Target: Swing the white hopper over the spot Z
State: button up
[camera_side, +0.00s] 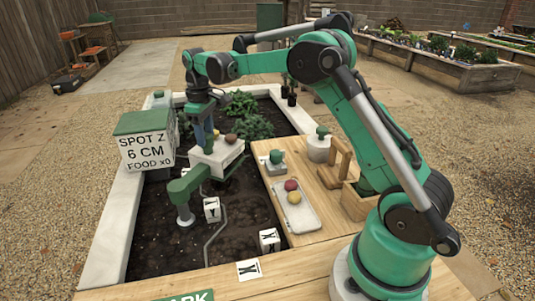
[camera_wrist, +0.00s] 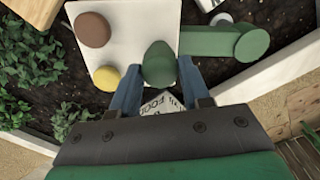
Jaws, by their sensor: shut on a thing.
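The white hopper (camera_side: 216,158) is a pale box on a green swing arm (camera_side: 188,185), which pivots on a post in the soil bed. A brown and a yellow round thing lie on the hopper, and its white top (camera_wrist: 130,30) fills the upper left of the wrist view. My gripper (camera_side: 205,137) is over the hopper's left side. Its blue fingers are shut on the hopper's green knob (camera_wrist: 158,63). A sign box (camera_side: 146,150) reads "SPOT Z 6 CM FOOD x0", just left of the hopper. I cannot make out a separate Z marker on the soil.
Lettered white markers (camera_side: 212,209) and (camera_side: 270,240) stand in the soil near a thin bent line. Leafy plants (camera_side: 245,115) grow behind the hopper. A tray (camera_side: 297,210) with red and yellow balls lies on the wooden bench at right. The bed's white rim (camera_side: 118,230) runs along the left.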

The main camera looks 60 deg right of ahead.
jog(key=o, duration=0.7)
jog(key=shift+c, duration=0.2)
jog(key=shift+r, duration=3.5)
jog(key=shift+s+a+r, duration=0.15)
jog(key=shift+r, duration=0.05)
jog(key=s+a+f+m+t, duration=0.1)
jog(key=s+a+f+t, duration=0.1)
jog(key=s+a, duration=0.3)
jog(key=s+a+f+m+t, duration=0.1)
jog(key=s+a+t, duration=0.4)
jog(key=s, duration=0.6)
jog(key=shift+s+a+f+m, duration=0.2)
jog(key=shift+s+f+m, duration=0.2)
jog(key=shift+m, duration=0.1)
